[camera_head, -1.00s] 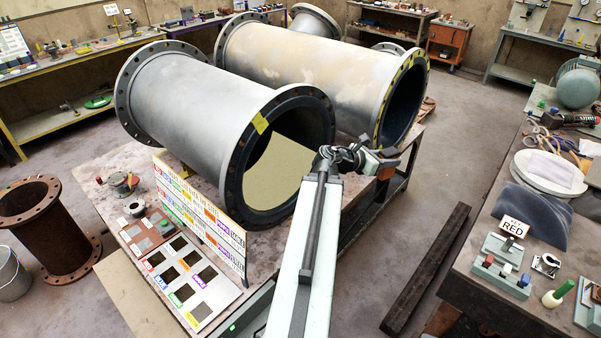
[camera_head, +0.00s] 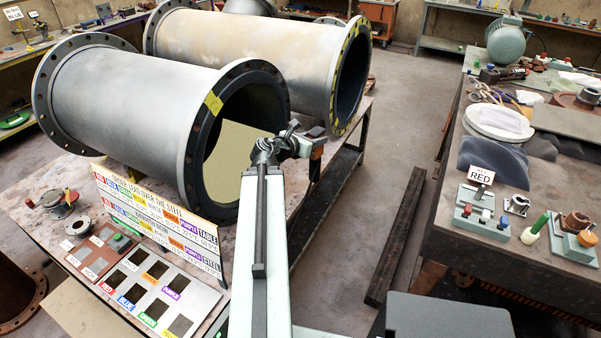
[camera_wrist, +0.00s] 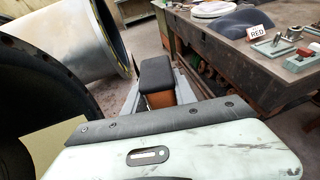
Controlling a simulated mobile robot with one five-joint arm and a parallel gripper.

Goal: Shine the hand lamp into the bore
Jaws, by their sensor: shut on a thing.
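The near grey pipe (camera_head: 130,95) lies on a table, its dark-lined bore (camera_head: 248,108) facing right in the head view. A pale yellow surface shows inside the bore. My gripper (camera_head: 306,143) is just right of this mouth, outside it. It is shut on a black and orange block, apparently the hand lamp (camera_wrist: 157,82), which also shows small in the head view (camera_head: 317,148). In the wrist view the lamp sits between the grey fingers, pointing away from me. Its lens and any light are not visible. The bore's dark rim (camera_wrist: 30,75) fills the wrist view's left edge.
A second grey pipe (camera_head: 250,45) lies behind the first. A lettered board (camera_head: 155,220) and a plate with coloured labels (camera_head: 150,290) stand in front. The right bench (camera_head: 520,250) carries a RED card (camera_head: 480,175) and small fixtures. Open floor (camera_head: 400,130) lies between the tables.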

